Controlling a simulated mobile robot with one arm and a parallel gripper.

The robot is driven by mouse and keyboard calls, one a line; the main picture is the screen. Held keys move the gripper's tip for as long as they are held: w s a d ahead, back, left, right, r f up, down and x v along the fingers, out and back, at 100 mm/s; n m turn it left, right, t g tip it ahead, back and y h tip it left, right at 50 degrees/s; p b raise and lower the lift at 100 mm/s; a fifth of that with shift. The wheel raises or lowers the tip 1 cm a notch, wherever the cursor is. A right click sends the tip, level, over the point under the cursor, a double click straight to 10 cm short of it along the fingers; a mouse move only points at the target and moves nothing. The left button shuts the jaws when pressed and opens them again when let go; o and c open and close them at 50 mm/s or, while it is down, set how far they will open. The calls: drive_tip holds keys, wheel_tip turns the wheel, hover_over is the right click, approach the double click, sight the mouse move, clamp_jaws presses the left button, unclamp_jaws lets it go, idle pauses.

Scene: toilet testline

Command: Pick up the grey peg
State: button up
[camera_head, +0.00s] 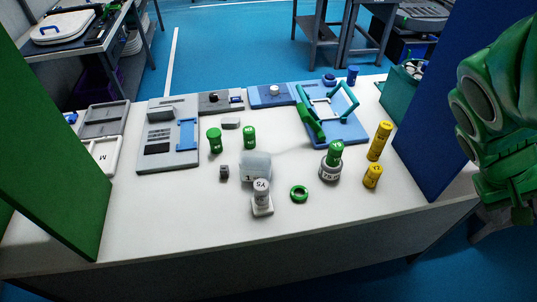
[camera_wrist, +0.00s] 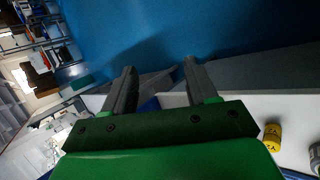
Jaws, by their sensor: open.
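A light grey peg (camera_head: 261,188) with dark marking on its top stands upright on a small white square base near the front middle of the white table. A smaller dark grey piece (camera_head: 224,172) sits to its upper left; I cannot tell its exact shape. My gripper (camera_wrist: 158,78) is open in the wrist view, with nothing between its two grey fingers. In the head view my green arm is at the far right, beside the blue panel and well away from the grey peg; the fingers do not show there. The grey peg is not seen in the wrist view.
A translucent box (camera_head: 256,165) stands just behind the grey peg. A green ring (camera_head: 299,194) lies to its right. Yellow pegs (camera_head: 380,141) and a green peg in a grey ring (camera_head: 331,170) stand farther right. A blue panel (camera_head: 440,105) and a green panel (camera_head: 55,150) bound the table.

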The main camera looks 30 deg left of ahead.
drive_tip(key=w+a+f+n+t+h, duration=0.1)
drive_tip(key=w+a+n+t+h, duration=0.1)
drive_tip(key=w+a+n+t, duration=1)
drive_tip(key=w+a+f+n+y, duration=0.2)
drive_tip(key=a+n+y, duration=0.15)
drive_tip(key=a, duration=1.25)
drive_tip(key=n+y, duration=1.2)
drive_tip(key=n, duration=0.6)
hover_over(225, 166)
drive_tip(key=w+d, duration=0.3)
drive_tip(key=d, duration=0.3)
wheel_tip(225, 166, down, 17)
drive_tip(key=s+a+f+n+g, duration=0.1)
drive_tip(key=s+f, duration=0.1)
drive_tip(key=s+a+f+n+y, duration=0.1)
drive_tip(key=s+f+n, duration=0.1)
drive_tip(key=s, duration=0.1)
drive_tip(key=s+a+f+n+g+y, duration=0.1)
drive_tip(key=s+f, duration=0.1)
drive_tip(key=s, duration=0.1)
drive_tip(key=shift+a+g, duration=0.3)
drive_tip(key=shift+a, duration=0.05)
drive_tip(key=shift+x, duration=1.3)
drive_tip(key=x, duration=0.3)
drive_tip(key=shift+w+d+f, duration=0.2)
drive_tip(key=shift+w+f, duration=0.15)
drive_tip(key=shift+x, duration=0.8)
drive_tip(key=shift+a+r, duration=0.1)
drive_tip(key=shift+r, duration=0.05)
drive_tip(key=shift+c, duration=0.4)
